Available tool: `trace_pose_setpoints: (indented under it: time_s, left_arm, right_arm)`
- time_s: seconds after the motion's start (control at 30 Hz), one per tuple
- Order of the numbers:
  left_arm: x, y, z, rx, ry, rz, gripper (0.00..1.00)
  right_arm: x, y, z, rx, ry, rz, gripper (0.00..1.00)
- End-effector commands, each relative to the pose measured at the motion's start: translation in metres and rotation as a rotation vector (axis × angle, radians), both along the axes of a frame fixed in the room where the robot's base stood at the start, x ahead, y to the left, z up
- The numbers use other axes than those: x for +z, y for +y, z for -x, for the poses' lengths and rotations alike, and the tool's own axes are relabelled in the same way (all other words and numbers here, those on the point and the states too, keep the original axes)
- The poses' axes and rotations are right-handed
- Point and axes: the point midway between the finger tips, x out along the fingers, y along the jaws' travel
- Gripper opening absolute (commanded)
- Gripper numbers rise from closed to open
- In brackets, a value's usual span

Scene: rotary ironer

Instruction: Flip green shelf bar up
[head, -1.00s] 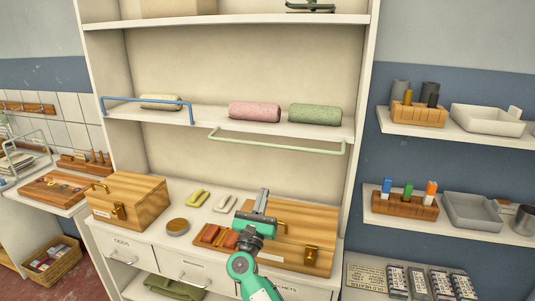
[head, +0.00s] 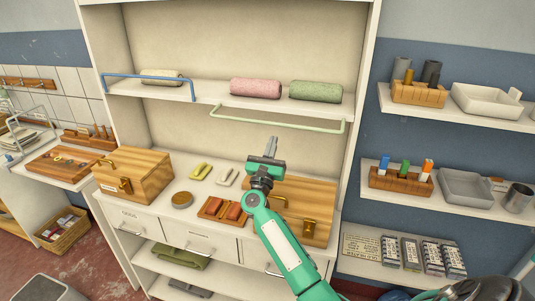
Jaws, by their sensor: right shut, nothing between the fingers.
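The green shelf bar (head: 278,124) hangs down in front of the middle shelf (head: 215,94), below its front edge. The blue bar (head: 148,77) at the left of the same shelf stands up above the edge. My right gripper (head: 270,145) is shut and empty. It points upward in front of the cabinet, a little below the green bar in the picture and apart from it. My left gripper is not in view.
Rolled towels, pink (head: 256,88) and green (head: 316,91), lie on the shelf behind the bar. Below my gripper, a wooden box (head: 134,175) and a wooden case (head: 310,205) stand on the counter. Wall shelves (head: 440,205) are at the right.

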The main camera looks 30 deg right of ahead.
Motion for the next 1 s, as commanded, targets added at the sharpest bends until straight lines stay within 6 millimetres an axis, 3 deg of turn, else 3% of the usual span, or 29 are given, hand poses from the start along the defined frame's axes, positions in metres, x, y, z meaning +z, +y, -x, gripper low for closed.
trace_pose_setpoints:
  time_s: [0.1, 0.3, 1.0]
  left_arm:
    - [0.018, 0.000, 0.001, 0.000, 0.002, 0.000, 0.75]
    - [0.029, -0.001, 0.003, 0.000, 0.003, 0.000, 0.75]
    - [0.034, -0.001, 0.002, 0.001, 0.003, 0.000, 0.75]
  right_arm:
    - [0.020, 0.004, 0.004, 0.001, 0.000, 0.001, 0.00]
    - [0.034, 0.008, 0.007, -0.001, 0.000, 0.000, 0.00]
    - [0.040, 0.010, 0.001, 0.001, 0.013, -0.018, 0.00]
